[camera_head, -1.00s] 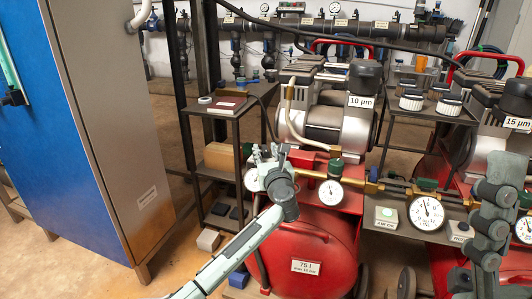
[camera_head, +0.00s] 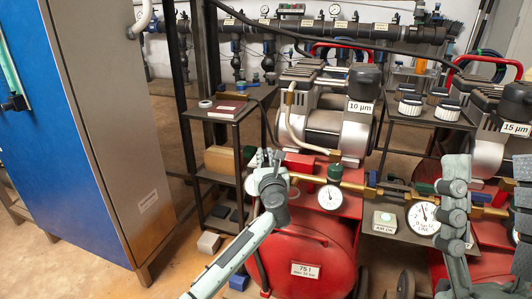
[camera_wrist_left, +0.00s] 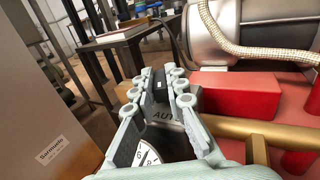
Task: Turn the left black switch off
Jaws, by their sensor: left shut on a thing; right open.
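My left gripper (camera_head: 265,158) is at the left end of the brass line above the red tank of the left compressor. In the left wrist view its two fingers close on a small black switch (camera_wrist_left: 160,86). The switch stands over a round plate (camera_wrist_left: 168,115) with partly hidden "AUTO" lettering; a white dial part shows below. My right gripper (camera_head: 455,180) is open and empty, raised in front of the right compressor.
The left compressor (camera_head: 335,127) carries a "10 µm" label. Gauges (camera_head: 330,197) and brass pipe (camera_head: 352,186) lie just right of my left gripper. A shelf stand (camera_head: 222,115) and a large blue and grey cabinet (camera_head: 110,130) stand to the left.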

